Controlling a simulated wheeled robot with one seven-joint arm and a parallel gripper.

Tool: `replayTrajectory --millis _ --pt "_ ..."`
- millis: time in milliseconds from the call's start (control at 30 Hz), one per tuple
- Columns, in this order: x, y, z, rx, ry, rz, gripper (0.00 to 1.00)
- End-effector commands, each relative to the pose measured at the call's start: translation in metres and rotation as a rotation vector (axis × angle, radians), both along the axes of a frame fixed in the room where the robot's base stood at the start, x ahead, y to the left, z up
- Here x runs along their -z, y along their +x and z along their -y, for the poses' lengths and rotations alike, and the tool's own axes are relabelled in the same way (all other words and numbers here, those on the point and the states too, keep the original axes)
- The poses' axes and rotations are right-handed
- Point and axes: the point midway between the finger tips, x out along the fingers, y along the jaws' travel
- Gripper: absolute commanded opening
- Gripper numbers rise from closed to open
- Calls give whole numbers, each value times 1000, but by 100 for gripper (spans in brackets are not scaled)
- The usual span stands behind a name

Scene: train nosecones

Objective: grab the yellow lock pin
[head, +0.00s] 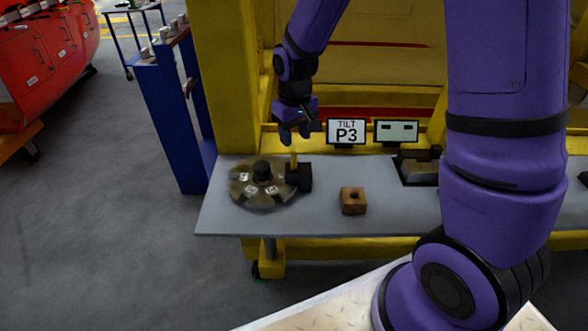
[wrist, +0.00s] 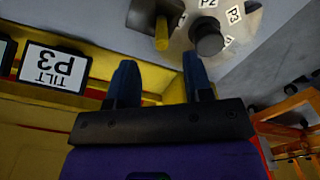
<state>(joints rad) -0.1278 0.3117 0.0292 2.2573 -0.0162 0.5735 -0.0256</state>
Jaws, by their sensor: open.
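The yellow lock pin (head: 294,161) stands upright out of a black block (head: 298,178) at the right edge of a round metal dial (head: 262,190). My gripper (head: 295,135) is open and empty, pointing down above the pin. Its two blue fingers (wrist: 157,72) also show in the wrist view. The dial has a black centre knob (wrist: 207,36) and labels such as P2 and P3. The pin's lower end is hidden in the block.
A wooden block with a hole (head: 353,201) sits on the grey table (head: 400,222). Behind stand a "TILT P3" sign (head: 346,131) and a second display (head: 396,131). A black fixture (head: 418,168) is to the right. A yellow post (head: 222,80) rises close to the left of my gripper.

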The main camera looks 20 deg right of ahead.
Motion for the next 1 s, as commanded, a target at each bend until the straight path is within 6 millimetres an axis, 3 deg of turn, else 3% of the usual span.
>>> replayTrajectory --millis 100,367,700,1000 --pt "18 0 0 0 -1 -3 46" --pt "35 0 0 0 0 -1 46" --pt "77 1 -2 0 0 -2 46" --pt "83 2 -2 0 0 1 46"
